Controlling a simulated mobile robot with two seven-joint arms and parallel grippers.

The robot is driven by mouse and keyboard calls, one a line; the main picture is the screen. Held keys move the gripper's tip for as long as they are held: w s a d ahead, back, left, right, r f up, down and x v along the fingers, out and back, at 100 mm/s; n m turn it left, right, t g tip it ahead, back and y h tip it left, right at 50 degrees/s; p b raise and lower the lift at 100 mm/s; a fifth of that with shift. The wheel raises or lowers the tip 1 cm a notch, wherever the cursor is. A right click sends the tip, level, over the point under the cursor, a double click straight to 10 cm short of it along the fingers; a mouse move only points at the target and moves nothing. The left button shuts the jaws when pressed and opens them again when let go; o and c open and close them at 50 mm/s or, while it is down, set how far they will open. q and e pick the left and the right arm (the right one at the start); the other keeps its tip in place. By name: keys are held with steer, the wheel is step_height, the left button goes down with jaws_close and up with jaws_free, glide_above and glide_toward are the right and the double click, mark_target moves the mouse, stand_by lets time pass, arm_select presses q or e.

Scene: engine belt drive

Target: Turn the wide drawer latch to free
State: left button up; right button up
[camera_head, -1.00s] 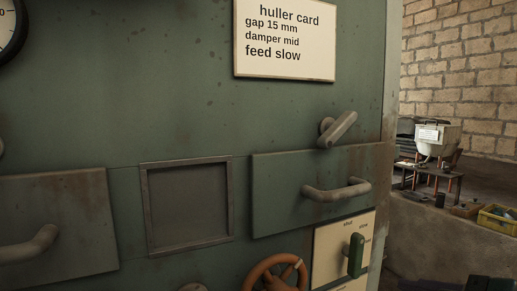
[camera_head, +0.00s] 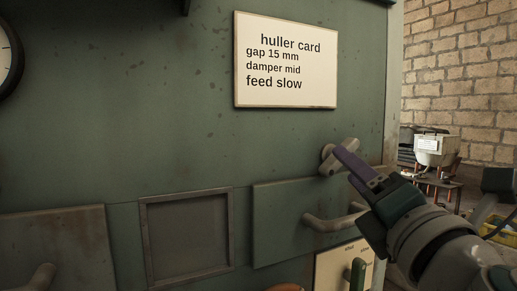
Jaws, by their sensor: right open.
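The grey drawer latch (camera_head: 328,164) is on the green machine front, just above the top edge of the right-hand drawer (camera_head: 280,225). Its lever slants up to the right and is partly hidden by my right gripper (camera_head: 346,159). The gripper reaches in from the lower right, with its purple finger over the latch in the picture. It is open; I cannot tell whether it touches the lever. The drawer front looks flush, and its grey bar handle (camera_head: 325,223) is partly covered by my right arm. My left gripper is out of view.
A huller card (camera_head: 285,95) hangs above the latch. A framed recess (camera_head: 187,235) and another drawer (camera_head: 60,250) are to the left. Below is a pale plate with a green lever (camera_head: 357,275). A small table with equipment (camera_head: 437,150) stands behind at right.

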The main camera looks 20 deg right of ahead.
steer(key=shift+x, duration=1.35)
steer(key=shift+f, duration=0.1)
jaws_close()
